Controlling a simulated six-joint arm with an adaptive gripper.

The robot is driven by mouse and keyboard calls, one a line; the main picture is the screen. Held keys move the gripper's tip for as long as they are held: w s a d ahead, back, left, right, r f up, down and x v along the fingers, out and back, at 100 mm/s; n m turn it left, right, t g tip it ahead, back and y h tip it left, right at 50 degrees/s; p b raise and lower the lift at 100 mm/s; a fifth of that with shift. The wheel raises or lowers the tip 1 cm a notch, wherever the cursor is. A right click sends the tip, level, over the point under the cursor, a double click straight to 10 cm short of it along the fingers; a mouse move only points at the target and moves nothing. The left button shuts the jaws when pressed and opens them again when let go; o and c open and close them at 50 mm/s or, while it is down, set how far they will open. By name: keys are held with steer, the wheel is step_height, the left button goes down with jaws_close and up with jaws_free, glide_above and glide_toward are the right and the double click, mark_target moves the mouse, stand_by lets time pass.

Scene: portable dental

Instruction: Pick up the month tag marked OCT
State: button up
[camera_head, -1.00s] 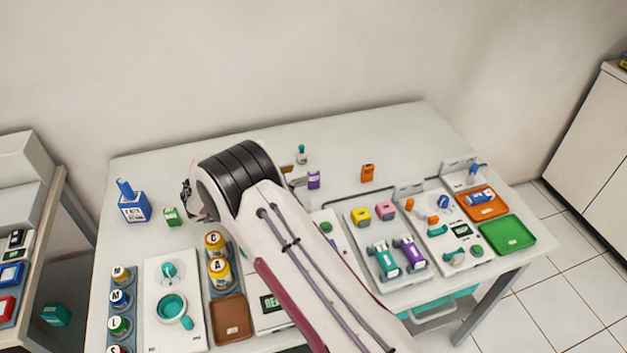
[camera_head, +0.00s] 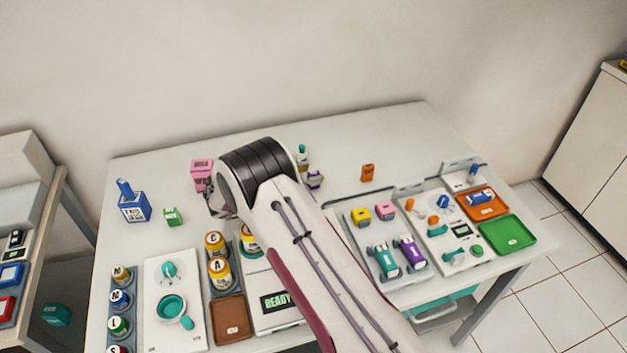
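Small coloured tags stand on the white table: a green one (camera_head: 172,217) at the left, a purple one (camera_head: 316,181) right of my arm's wrist, and an orange one (camera_head: 367,173) further right. Their lettering is too small to read, so I cannot tell which is marked OCT. My gripper (camera_head: 213,208) hangs at the left of my wrist, mostly hidden by it. Its dark fingers are beside and in front of a pink box (camera_head: 202,168), right of the green tag. I cannot tell whether the fingers are open or hold anything.
A blue box (camera_head: 133,208) stands at the back left. Lettered jars (camera_head: 219,272), a brown tray (camera_head: 232,318) and a panel reading READY (camera_head: 278,300) are in front. Orange (camera_head: 482,208) and green trays (camera_head: 508,235) lie at the right.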

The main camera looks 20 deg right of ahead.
jaws_close()
stand_by(0.3)
step_height(320, 180, up, 10)
stand_by(0.8)
stand_by(0.4)
